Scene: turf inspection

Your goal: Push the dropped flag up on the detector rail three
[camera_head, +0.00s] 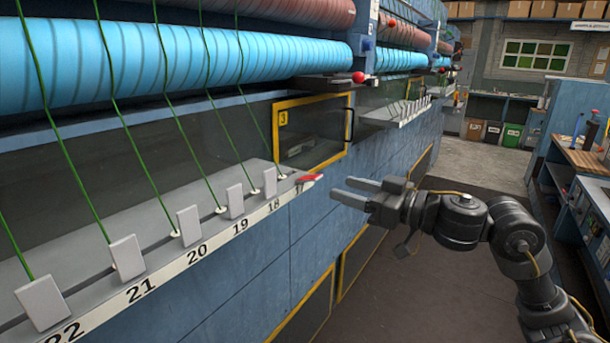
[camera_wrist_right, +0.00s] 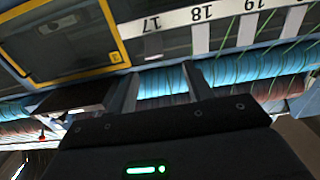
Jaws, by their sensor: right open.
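The detector rail (camera_head: 220,236) runs along the blue machine, with numbers 17 to 22 on its white front strip. A red flag (camera_head: 311,178) lies flat at 17, at the rail's far end, sticking out over the edge. Several white flags, such as the one at 18 (camera_head: 270,181), stand upright. My right gripper (camera_head: 350,190) is open and empty, just right of the red flag and apart from it. In the right wrist view its fingers (camera_wrist_right: 164,88) are apart; the rail's number strip (camera_wrist_right: 225,12) shows upside down, and I cannot make out the red flag there. My left gripper is out of view.
Green yarns (camera_head: 128,130) run from the blue rolls down to the rail. A yellow-framed window (camera_head: 313,133) marked 3 is behind the rail's end. A red-knobbed lever (camera_head: 358,77) juts out above. The aisle floor (camera_head: 395,270) is clear; a workbench (camera_head: 590,165) stands right.

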